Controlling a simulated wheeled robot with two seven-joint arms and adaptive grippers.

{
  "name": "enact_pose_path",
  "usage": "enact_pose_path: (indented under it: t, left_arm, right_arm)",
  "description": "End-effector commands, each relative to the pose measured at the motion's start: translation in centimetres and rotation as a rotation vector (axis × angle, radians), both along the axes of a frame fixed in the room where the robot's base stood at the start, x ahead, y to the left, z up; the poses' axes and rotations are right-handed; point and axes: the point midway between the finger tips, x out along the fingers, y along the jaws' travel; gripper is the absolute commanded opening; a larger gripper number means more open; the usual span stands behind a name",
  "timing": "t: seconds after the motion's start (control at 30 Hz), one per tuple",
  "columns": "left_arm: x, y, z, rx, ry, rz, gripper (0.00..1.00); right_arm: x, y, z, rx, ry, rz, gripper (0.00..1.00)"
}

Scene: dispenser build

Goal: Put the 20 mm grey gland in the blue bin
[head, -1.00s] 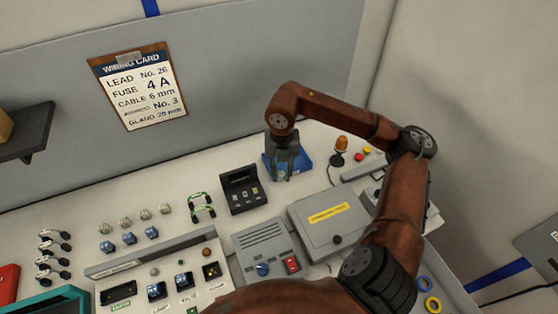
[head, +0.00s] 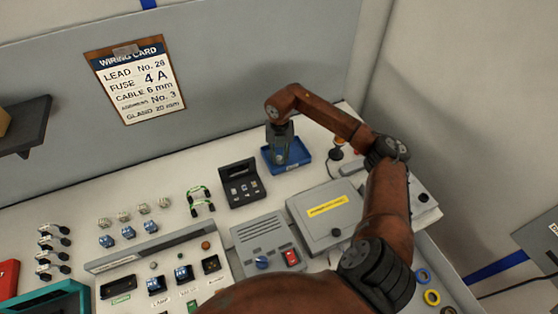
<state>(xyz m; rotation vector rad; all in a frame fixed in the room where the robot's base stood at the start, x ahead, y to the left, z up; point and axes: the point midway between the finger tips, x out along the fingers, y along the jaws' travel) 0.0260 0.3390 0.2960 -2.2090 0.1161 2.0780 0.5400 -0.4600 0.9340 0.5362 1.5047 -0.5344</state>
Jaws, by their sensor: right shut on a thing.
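The blue bin (head: 303,160) stands at the back right of the bench, below my right gripper. My right gripper (head: 281,160) points down over the bin, its fingertips at or just above the inside; the exact height is hard to tell. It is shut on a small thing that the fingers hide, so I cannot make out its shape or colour. Small grey pieces (head: 143,208) and blue pieces (head: 128,232) stand in two rows at the left; their sizes cannot be read. My left gripper is not in view.
A black holder (head: 241,185) stands left of the bin, near green-ended loops (head: 200,201). A grey box with a yellow label (head: 326,207) lies in front of the bin. A wiring card (head: 137,85) on the wall reads gland 20 mm. A beacon stands right of the bin.

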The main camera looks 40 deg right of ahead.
Motion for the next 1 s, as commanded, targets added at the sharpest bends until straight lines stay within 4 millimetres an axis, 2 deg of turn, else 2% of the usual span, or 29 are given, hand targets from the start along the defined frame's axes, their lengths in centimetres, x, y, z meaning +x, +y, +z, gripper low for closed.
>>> enact_pose_path:
  t: [0.1, 0.47, 0.5, 0.6, 0.87, 1.0]
  left_arm:
    - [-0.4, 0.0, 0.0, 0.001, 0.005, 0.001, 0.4]
    - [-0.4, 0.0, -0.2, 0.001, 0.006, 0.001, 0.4]
    - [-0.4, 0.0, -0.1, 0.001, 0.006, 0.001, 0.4]
    - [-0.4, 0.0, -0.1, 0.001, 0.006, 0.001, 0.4]
    - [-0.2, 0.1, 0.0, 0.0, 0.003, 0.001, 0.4]
    - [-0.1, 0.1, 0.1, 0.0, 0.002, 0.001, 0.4]
  right_arm:
    - [0.0, 0.0, -1.3, 0.002, -0.001, -0.001, 0.07]
    - [0.0, 0.0, -1.8, -0.001, -0.001, -0.001, 0.07]
    - [0.0, 0.0, -1.7, -0.001, -0.001, 0.0, 0.22]
    - [0.0, 0.0, -1.7, -0.001, -0.001, -0.001, 0.27]
    - [0.0, 0.0, -1.6, 0.0, -0.001, 0.0, 0.27]
    - [0.1, 0.0, -0.4, -0.001, -0.003, 0.0, 0.27]
